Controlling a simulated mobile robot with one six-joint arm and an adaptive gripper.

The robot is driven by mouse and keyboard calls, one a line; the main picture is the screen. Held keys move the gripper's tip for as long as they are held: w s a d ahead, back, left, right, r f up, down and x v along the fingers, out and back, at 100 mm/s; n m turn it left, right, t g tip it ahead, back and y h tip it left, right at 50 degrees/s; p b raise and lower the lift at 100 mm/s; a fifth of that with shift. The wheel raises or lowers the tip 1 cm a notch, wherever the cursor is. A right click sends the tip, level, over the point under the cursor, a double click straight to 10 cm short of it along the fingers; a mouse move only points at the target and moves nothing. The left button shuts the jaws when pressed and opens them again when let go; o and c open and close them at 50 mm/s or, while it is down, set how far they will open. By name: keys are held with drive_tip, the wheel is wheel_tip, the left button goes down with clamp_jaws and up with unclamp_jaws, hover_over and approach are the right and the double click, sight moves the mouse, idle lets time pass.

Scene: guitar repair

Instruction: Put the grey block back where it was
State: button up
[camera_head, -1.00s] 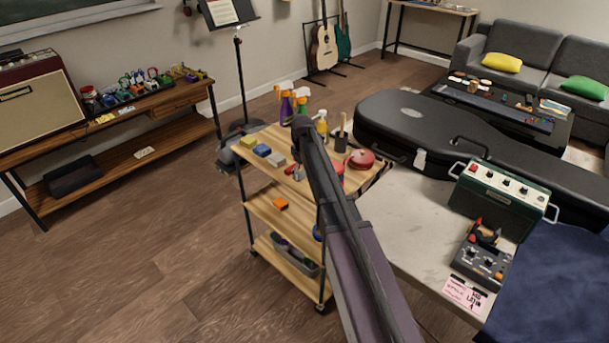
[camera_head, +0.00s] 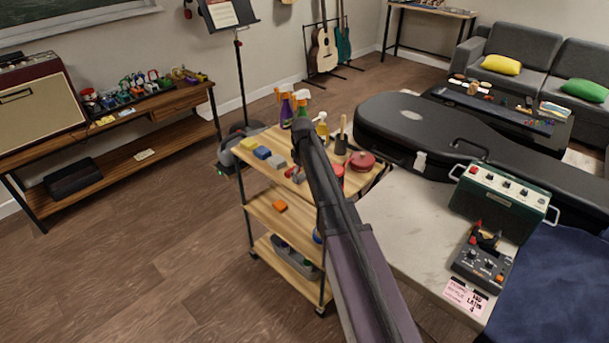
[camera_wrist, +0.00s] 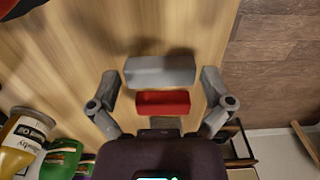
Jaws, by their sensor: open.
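The grey block (camera_head: 275,161) lies on the top shelf of the wooden cart, in a row with a blue block (camera_head: 262,152) and a yellow block (camera_head: 249,144). In the wrist view the grey block (camera_wrist: 160,71) lies crosswise between the open fingertips of my gripper (camera_wrist: 160,78), with a gap on each side. A red block (camera_wrist: 163,103) lies parallel to it, nearer my palm in the picture. In the head view my arm hides most of my gripper. Whether the fingertips are level with the block or above it, I cannot tell.
The cart's top shelf (camera_wrist: 70,60) also carries spray bottles (camera_head: 302,100), a yellow bottle (camera_head: 321,127), a dark cup (camera_head: 340,145) and a round red item (camera_head: 361,161). An orange block (camera_head: 280,206) lies on the middle shelf. A pale worktable (camera_head: 400,215) stands at the right.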

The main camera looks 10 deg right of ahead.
sight(303, 175)
wheel_tip(303, 175, up, 12)
drive_tip(key=p, duration=1.2)
drive_tip(key=shift+r, duration=0.1)
idle(0.7)
drive_tip(key=s+m, duration=0.7)
drive_tip(key=s, duration=2.2)
drive_tip(key=shift+d, duration=0.25)
